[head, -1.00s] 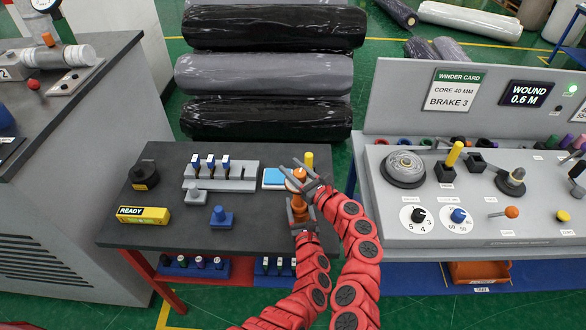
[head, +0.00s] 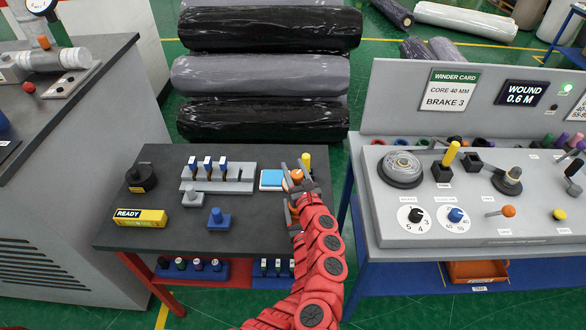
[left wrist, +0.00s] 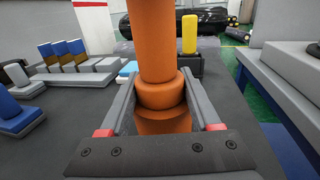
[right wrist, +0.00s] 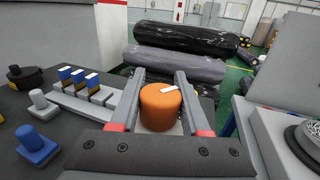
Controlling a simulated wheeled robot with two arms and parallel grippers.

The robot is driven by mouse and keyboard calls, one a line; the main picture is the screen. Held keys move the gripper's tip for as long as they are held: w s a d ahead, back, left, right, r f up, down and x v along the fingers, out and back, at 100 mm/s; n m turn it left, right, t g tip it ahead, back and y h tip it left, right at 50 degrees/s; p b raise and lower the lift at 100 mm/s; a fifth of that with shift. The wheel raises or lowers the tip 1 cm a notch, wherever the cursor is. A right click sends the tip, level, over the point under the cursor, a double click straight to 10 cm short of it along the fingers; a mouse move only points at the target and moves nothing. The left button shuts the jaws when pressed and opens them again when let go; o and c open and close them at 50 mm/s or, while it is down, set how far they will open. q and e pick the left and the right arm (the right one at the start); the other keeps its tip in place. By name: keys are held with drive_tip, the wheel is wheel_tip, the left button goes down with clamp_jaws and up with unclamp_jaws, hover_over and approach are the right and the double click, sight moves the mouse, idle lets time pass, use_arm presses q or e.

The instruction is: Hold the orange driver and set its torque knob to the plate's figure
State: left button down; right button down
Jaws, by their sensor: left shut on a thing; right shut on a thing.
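The orange driver (head: 296,176) stands upright near the right edge of the dark table, mostly hidden by my arms in the head view. In the left wrist view its orange body (left wrist: 157,45) rises between the fingers of my left gripper (left wrist: 160,92), which is shut on it low down. My right gripper (head: 295,171) is shut on the driver's top. In the right wrist view the round orange knob (right wrist: 160,108) with a white mark sits between its fingers. No figures on the knob can be read. A small blue-topped plate (head: 271,179) lies just left of the driver.
A yellow post (head: 306,161) stands close behind the driver. A grey rack (head: 219,177) with blue-topped pieces, a blue knobbed block (head: 219,218) and a yellow READY box (head: 140,217) are on the left. A grey winder console (head: 465,205) stands to the right, across a gap.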

drive_tip(key=shift+c, duration=1.8)
unclamp_jaws()
drive_tip(key=shift+s, duration=0.15)
drive_tip(key=v, duration=1.1)
drive_tip(key=shift+s+d, duration=0.2)
drive_tip(key=shift+s, duration=0.15)
